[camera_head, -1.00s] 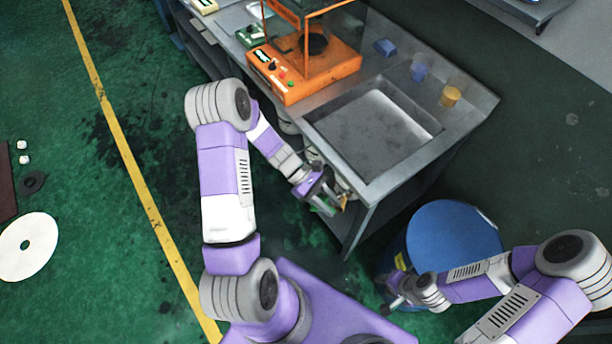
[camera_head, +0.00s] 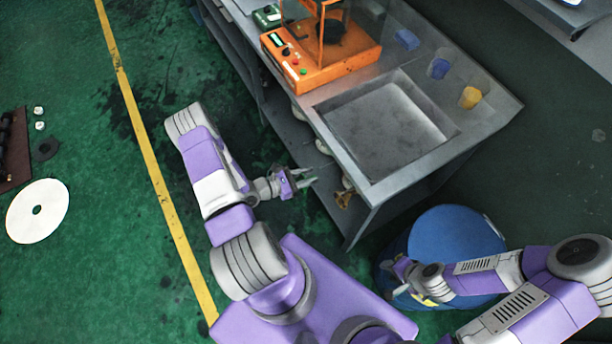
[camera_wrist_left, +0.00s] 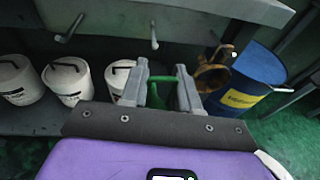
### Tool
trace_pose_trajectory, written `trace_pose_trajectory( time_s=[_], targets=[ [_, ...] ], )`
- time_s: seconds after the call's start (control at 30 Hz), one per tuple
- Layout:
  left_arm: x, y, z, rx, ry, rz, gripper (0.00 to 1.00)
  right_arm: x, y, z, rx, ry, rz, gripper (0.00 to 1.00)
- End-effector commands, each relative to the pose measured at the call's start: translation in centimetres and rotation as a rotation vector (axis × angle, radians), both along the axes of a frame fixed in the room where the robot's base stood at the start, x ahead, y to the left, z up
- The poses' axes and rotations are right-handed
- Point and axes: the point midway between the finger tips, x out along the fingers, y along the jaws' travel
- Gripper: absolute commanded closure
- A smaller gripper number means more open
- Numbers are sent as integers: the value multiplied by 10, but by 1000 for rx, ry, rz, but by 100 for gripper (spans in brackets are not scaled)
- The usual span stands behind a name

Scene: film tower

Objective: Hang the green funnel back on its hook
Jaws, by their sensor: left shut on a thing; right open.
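My left gripper (camera_head: 303,178) is shut on the green funnel, beside the front of the grey bench (camera_head: 365,188). In the left wrist view, the green funnel (camera_wrist_left: 158,98) shows partly between the left gripper's fingers (camera_wrist_left: 162,76); most of it is hidden. Two hooks stick out below the bench edge there: a dark-handled one (camera_wrist_left: 70,28) at the left and a pale one (camera_wrist_left: 154,36) near the middle, apart from the funnel. A brown-orange funnel-like thing (camera_wrist_left: 213,74) hangs farther right. My right gripper (camera_head: 396,266) is open and empty beside the blue drum.
The blue drum (camera_head: 455,236) stands at the bench's right end. White lidded buckets (camera_wrist_left: 68,80) stand on the lower shelf. An orange machine (camera_head: 320,68), a blue cup (camera_head: 439,67) and a yellow cup (camera_head: 470,97) stand on the bench top.

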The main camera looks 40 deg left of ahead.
Motion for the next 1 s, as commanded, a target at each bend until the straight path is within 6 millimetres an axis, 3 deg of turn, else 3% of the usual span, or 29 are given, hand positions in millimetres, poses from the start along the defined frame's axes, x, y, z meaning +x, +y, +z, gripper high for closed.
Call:
trace_pose_trajectory(
  time_s=[1.0],
  targets=[
    [57,-24,-6,-1,0,-4,98,0,0,-11,0,0,0,57]
  ],
)
